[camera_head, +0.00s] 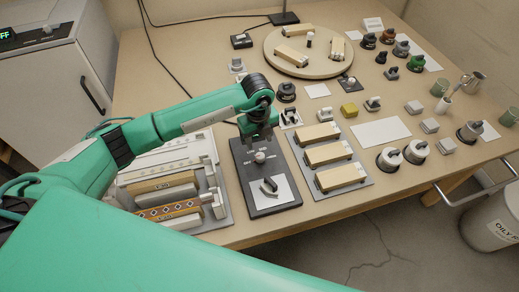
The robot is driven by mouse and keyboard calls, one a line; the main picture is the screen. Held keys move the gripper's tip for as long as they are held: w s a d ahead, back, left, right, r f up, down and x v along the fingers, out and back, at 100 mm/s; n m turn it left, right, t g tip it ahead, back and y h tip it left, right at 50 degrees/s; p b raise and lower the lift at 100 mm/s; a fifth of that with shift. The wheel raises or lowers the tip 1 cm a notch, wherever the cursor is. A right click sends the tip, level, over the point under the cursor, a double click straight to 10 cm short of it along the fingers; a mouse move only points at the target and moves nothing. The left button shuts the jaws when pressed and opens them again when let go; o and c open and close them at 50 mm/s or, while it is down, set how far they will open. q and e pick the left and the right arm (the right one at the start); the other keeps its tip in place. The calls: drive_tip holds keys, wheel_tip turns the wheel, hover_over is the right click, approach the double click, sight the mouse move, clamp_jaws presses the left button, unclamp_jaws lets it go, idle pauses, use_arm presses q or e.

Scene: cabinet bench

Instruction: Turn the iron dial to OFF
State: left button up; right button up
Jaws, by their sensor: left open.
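A dark control panel (241,172) lies on the bench near the front edge, with a small red-and-white dial (260,156) in its upper half and small white lettering around it. The lettering is too small to read surely, so the dial's setting is unclear. A light plate with a dark lever-like part (268,187) sits on the panel below the dial. My left gripper (259,137) points down over the far end of the panel, just behind the dial in the picture. It is open, with nothing seen between its fingers. My right gripper is out of view.
A rack of trays (225,207) stands left of the panel, and a board with cream-topped blocks (369,180) lies close on its right. A round turntable (277,65) is at the back. Several knobs, cups and pads crowd the bench's right side.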

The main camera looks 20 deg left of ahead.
use_arm(q)
wheel_tip(320, 180, up, 6)
drive_tip(key=shift+b, duration=0.35)
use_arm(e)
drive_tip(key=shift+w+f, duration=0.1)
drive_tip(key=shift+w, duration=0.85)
use_arm(q)
drive_tip(key=shift+a, duration=0.1)
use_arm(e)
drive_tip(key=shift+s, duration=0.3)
use_arm(q)
drive_tip(key=shift+s+f, duration=0.1)
